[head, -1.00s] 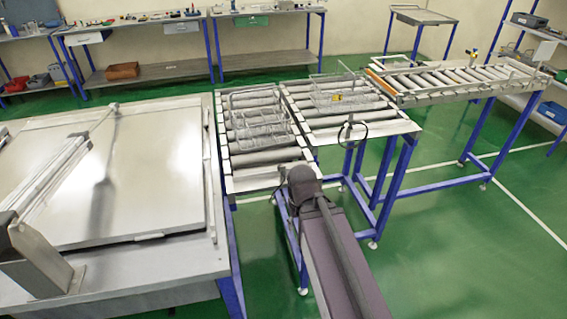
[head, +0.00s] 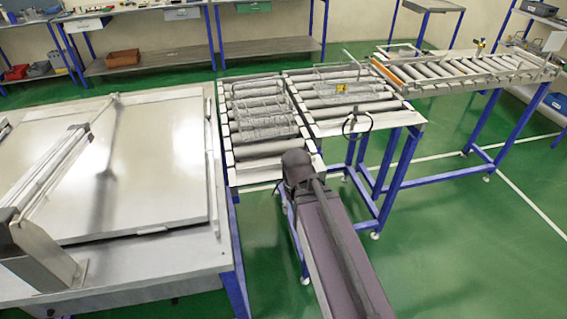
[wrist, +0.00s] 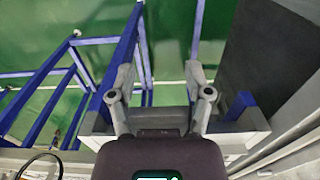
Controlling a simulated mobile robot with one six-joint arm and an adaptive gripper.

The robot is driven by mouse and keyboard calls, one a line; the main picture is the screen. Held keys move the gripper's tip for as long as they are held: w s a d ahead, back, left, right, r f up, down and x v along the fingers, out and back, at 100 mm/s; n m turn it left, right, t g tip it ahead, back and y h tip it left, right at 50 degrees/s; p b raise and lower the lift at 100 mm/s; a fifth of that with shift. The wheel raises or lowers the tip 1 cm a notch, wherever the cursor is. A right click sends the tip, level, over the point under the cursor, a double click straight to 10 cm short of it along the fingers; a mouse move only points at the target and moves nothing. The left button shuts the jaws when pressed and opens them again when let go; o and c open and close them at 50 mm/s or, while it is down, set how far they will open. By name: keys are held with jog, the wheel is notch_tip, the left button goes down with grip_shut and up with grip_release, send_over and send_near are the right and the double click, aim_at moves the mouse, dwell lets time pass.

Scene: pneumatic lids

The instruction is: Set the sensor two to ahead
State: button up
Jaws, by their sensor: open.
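I cannot tell for sure which part is sensor two. A small yellow piece (head: 341,88) sits at the wire basket on the middle roller conveyor. A small yellow-and-dark upright part (head: 479,46) stands at the far roller conveyor. Both are too small to tell their setting. My gripper (wrist: 160,72) is open and empty in the wrist view, over the end of a metal frame, with green floor beyond its fingers. In the head view my arm hides its gripper. Neither yellow part can be made out in the wrist view.
A metal table with a large flat lid (head: 150,170) stands at the left. The near roller conveyor (head: 265,150) carries a wire basket (head: 262,105). A black loop (head: 356,125) hangs at the middle conveyor's front edge. Green floor (head: 470,240) is free at the right.

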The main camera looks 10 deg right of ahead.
jog(key=w+d+r+p, duration=0.1)
jog(key=w+r+p, duration=1.4)
jog(key=r+p, duration=0.2)
jog(key=shift+r+n, duration=0.4)
jog(key=shift+r, duration=0.1)
jog(key=shift+f, duration=0.2)
notch_tip(320, 180, down, 13)
jog(key=b, duration=1.3)
jog(key=shift+f, duration=0.2)
grip_shut()
